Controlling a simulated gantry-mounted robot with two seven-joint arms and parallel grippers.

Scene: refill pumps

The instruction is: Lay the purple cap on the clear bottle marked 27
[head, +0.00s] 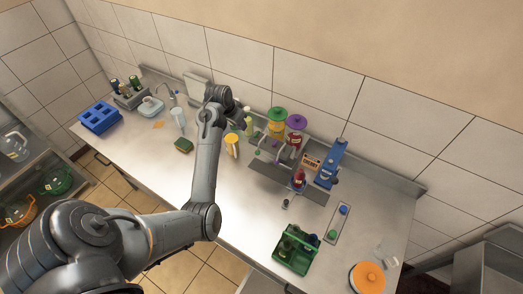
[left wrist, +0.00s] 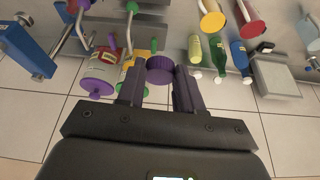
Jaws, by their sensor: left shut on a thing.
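My left gripper (left wrist: 160,88) is shut on the purple cap (left wrist: 160,68), a ribbed round cap held between the fingertips in the left wrist view. In the head view the left wrist is over the back of the counter, left of the green-lidded jar (head: 276,124); there the fingers and cap are too small or hidden to make out. No number 27 can be read on any bottle, so I cannot tell which one is the clear bottle marked 27. My right gripper is in neither view.
A purple-lidded jar (head: 295,130) stands beside the green-lidded one. A blue pump stand (head: 330,165), a green crate (head: 294,250) and an orange-lidded container (head: 367,278) lie to the right. A blue rack (head: 98,117) stands far left. The counter's front middle (head: 245,190) is clear.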

